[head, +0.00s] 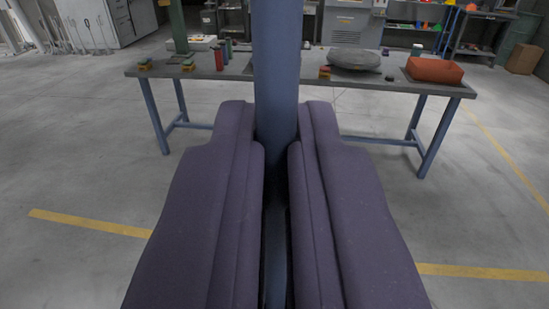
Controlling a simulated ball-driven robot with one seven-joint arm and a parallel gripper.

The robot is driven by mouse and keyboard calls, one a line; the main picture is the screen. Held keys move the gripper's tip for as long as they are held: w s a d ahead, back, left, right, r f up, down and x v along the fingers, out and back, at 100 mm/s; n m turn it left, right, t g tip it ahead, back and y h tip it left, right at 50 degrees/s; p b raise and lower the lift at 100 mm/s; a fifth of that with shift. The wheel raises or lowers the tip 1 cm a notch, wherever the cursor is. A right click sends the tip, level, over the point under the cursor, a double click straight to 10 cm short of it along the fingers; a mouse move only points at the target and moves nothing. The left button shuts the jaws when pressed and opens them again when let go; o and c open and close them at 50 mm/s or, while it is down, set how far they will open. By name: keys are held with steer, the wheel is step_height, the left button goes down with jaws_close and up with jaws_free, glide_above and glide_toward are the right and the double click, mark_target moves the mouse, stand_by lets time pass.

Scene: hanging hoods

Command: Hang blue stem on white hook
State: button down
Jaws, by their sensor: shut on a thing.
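The blue stem (275,50) stands upright in the middle of the head view and runs out past the top edge. My gripper (277,132) has two dark purple padded fingers, one on each side of the stem, shut on it. A thin part of the stem shows lower down between the fingers. The stem's upper end and whatever it carries are out of view. I cannot make out a white hook in this view.
A grey table (230,72) with blue legs stands ahead, beyond my fingers. On it are a grey rounded lump (354,59), a red-orange block (434,71), small bottles (219,58) and a green post (178,28). Open concrete floor with yellow lines lies around it.

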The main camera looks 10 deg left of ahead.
steer(key=shift+w, duration=0.55)
steer(key=shift+w+r+b, duration=0.1)
steer(key=shift+w+b, duration=0.4)
steer(key=shift+w, duration=0.8)
steer(key=shift+f+b, duration=1.3)
steer(key=shift+b, duration=0.45)
steer(key=c, duration=1.1)
jaws_free()
steer(key=shift+s+f, duration=0.1)
